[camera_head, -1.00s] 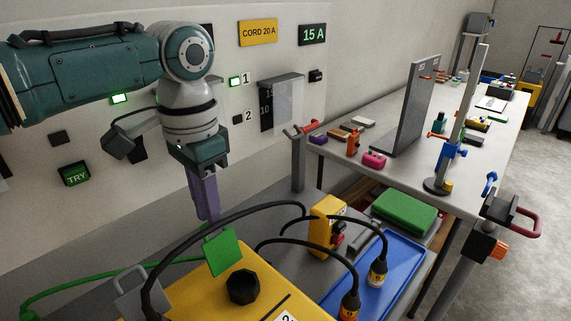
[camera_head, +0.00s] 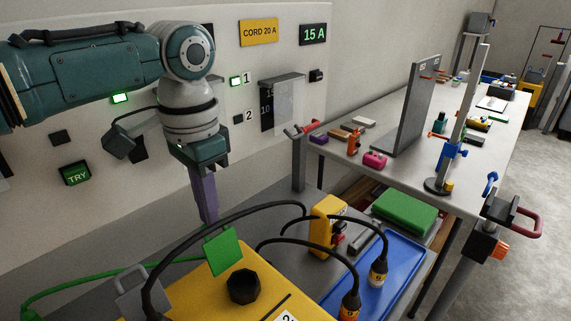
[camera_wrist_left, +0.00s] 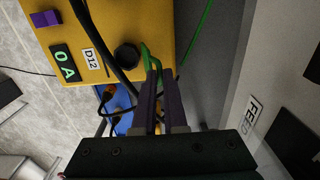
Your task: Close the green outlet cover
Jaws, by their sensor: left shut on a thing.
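The green outlet cover (camera_head: 223,251) is a flat square flap standing raised on the yellow box (camera_head: 200,292), beside a dark round socket (camera_head: 243,287). My left gripper (camera_head: 209,218) points down at the cover's upper edge, its purple fingers close together. In the left wrist view the left gripper (camera_wrist_left: 154,72) has its fingertips at the green cover (camera_wrist_left: 147,57), seen nearly edge-on there, and is shut on it. A black cable partly hides the fingertips in the head view. My right gripper is not in view.
Black cables arch over the yellow box close to my fingers. A green cord (camera_head: 95,282) runs to the left. A yellow device (camera_head: 325,226) and a blue tray (camera_head: 392,275) with plugs stand to the right. The wall panel (camera_head: 100,205) is behind.

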